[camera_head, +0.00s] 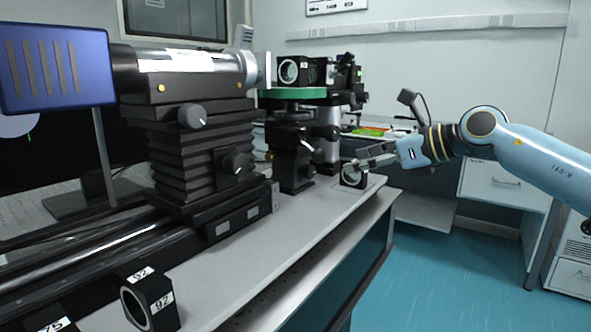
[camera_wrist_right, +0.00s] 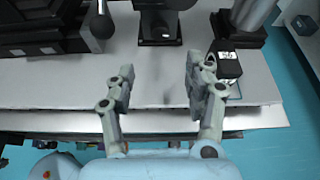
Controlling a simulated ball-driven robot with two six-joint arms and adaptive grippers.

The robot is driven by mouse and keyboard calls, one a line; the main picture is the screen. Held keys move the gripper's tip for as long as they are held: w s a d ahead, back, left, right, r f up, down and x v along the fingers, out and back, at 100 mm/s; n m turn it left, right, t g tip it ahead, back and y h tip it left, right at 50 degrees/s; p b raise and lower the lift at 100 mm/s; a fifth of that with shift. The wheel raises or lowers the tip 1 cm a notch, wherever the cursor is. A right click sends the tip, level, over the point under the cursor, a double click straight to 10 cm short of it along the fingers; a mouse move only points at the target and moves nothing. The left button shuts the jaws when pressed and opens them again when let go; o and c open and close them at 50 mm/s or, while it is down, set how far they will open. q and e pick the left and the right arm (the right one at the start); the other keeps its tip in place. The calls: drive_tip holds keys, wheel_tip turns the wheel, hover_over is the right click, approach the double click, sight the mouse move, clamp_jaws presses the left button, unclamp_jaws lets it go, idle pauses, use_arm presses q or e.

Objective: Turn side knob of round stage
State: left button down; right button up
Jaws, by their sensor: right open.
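The round stage has a green disc (camera_head: 292,93) on top of a black post assembly (camera_head: 291,155) on the grey optical table. Small dark knobs (camera_head: 306,145) show on the side of its post; which one is the side knob I cannot tell. My right gripper (camera_head: 350,161) is open, to the right of the post and apart from it. In the right wrist view its two fingers (camera_wrist_right: 160,69) are spread above the table edge with nothing between them. A dark round-ended knob (camera_wrist_right: 102,24) shows there, ahead and left of the fingers. My left gripper is not in view.
A black labelled lens mount (camera_head: 353,178) stands just below my right gripper; a black labelled block (camera_wrist_right: 227,66) is close beside the right finger in the wrist view. A bellows stage (camera_head: 196,160) with knobs stands left. The table front strip (camera_head: 235,270) is mostly clear.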

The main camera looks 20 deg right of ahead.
sight(312, 173)
drive_tip(key=shift+w+a, duration=0.35)
drive_tip(key=shift+w, duration=0.3)
drive_tip(key=x, duration=0.4)
drive_tip(key=shift+a, duration=0.1)
drive_tip(key=x, duration=0.4)
drive_tip(key=shift+w+f, duration=0.15)
drive_tip(key=shift+w, duration=0.05)
drive_tip(key=shift+w+a+f, duration=0.25)
drive_tip(key=shift+w+a, duration=0.15)
drive_tip(key=shift+w, duration=0.15)
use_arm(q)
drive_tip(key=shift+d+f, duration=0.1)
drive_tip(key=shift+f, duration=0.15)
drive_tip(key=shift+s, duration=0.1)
use_arm(e)
clamp_jaws()
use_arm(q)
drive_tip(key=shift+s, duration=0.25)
